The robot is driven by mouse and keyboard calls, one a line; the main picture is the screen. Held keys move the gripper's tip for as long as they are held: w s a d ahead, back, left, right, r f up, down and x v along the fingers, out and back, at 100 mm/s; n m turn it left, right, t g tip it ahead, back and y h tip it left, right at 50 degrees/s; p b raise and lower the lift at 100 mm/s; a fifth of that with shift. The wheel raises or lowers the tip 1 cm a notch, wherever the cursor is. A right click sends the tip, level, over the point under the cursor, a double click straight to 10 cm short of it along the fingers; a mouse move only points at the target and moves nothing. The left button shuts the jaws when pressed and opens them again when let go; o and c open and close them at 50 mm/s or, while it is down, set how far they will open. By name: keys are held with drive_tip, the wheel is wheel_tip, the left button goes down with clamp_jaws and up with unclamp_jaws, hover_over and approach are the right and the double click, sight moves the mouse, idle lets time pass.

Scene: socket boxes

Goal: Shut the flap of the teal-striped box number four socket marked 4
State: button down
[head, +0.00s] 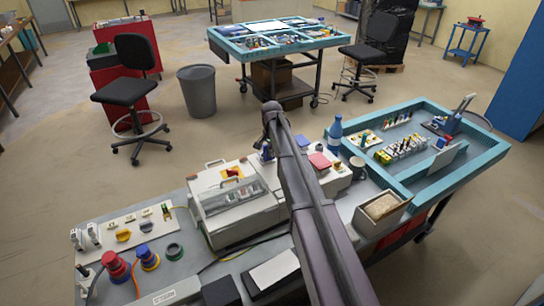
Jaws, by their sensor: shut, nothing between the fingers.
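I cannot make out a teal-striped box, a mark 4 or a flap in the head view. A panel (112,228) with several small sockets and knobs stands at the left of the near bench, too small to read. My gripper does not show; the arm's far end bends away near the middle of the bench.
A pale case with a clear lid (228,195) stands left of my arm. An open grey bin (383,212), a mug (357,168) and a blue bottle (335,136) are right of it. A teal-rimmed tray table (486,160) adjoins at the right. Cables cross the bench front.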

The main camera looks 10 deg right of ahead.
sight(267, 147)
drive_tip(key=shift+w+a, duration=0.25)
drive_tip(key=shift+w, duration=0.6)
drive_tip(key=shift+w+a, duration=0.25)
drive_tip(key=shift+w, duration=0.55)
drive_tip(key=shift+w+f, duration=0.1)
drive_tip(key=shift+w+a, duration=0.1)
drive_tip(key=shift+w, duration=0.05)
wheel_tip(267, 147, up, 7)
drive_tip(key=p, duration=0.6)
drive_tip(key=shift+p, duration=0.35)
drive_tip(key=s+d+f+n+b, duration=0.1)
drive_tip(key=s+f+n+b, duration=0.2)
drive_tip(key=s, duration=1.4)
drive_tip(key=s+d+f+n+b, duration=0.1)
drive_tip(key=s+f+n+b, duration=0.2)
drive_tip(key=s, duration=1.4)
drive_tip(key=shift+s+f+n, duration=0.15)
drive_tip(key=shift+s+n, duration=0.1)
drive_tip(key=shift+n, duration=0.95)
